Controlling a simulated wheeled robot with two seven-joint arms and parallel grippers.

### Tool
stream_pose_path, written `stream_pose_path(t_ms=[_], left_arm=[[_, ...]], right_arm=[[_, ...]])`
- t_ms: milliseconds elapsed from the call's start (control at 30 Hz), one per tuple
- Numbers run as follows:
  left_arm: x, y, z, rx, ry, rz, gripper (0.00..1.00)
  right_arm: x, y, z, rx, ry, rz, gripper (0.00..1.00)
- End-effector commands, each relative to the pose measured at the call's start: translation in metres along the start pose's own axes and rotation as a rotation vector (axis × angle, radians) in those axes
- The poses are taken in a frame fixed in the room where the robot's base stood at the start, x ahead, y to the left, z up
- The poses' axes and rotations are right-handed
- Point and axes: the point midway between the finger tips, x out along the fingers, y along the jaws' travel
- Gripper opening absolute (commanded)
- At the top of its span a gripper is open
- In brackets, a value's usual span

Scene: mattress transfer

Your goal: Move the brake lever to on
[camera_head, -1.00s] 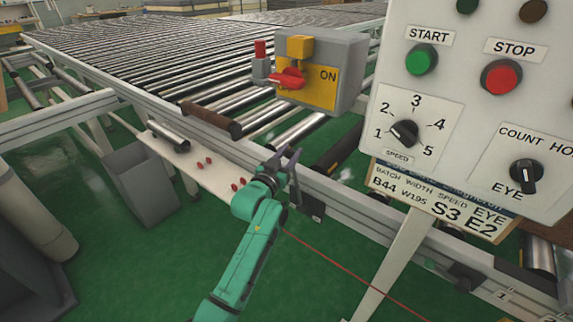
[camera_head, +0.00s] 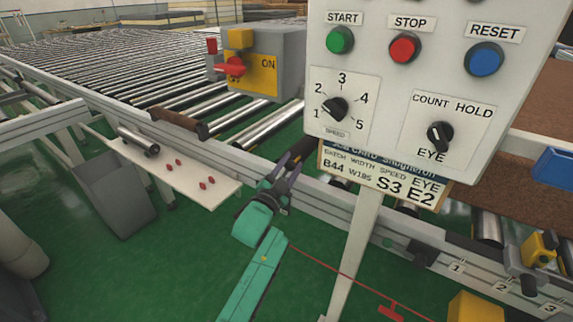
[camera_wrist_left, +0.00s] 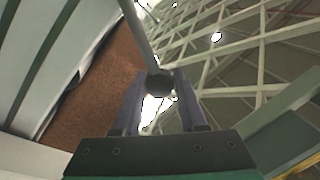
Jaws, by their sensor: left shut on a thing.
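My left gripper (camera_head: 288,168) is low beside the near conveyor rail, left of the control panel's post. In the left wrist view its two fingers (camera_wrist_left: 158,98) are shut on a dark round knob at the end of a grey rod, which I take to be the brake lever (camera_wrist_left: 140,35). My right gripper is not in view.
The control panel (camera_head: 385,65) with buttons and dials stands right of the gripper on a white post (camera_head: 358,245). A grey switch box (camera_head: 285,50) marked ON, with a red handle, sits behind. A red cord (camera_head: 335,268) runs low in front.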

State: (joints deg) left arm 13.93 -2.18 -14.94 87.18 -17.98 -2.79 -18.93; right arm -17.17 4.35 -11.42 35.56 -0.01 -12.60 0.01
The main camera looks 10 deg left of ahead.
Motion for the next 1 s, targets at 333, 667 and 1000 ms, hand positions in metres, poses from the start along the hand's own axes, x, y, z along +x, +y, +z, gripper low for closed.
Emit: stream_pose_path(t_ms=[333,667,1000], left_arm=[[-0.001,0.004,-0.001,0.019,0.004,0.003,0.0],[-0.001,0.004,0.0,0.017,0.003,0.003,0.71],[-0.011,0.003,0.001,0.018,0.002,0.002,0.71]], right_arm=[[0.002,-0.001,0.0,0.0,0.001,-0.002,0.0],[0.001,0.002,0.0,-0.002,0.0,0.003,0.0],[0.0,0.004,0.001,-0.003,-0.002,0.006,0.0]])
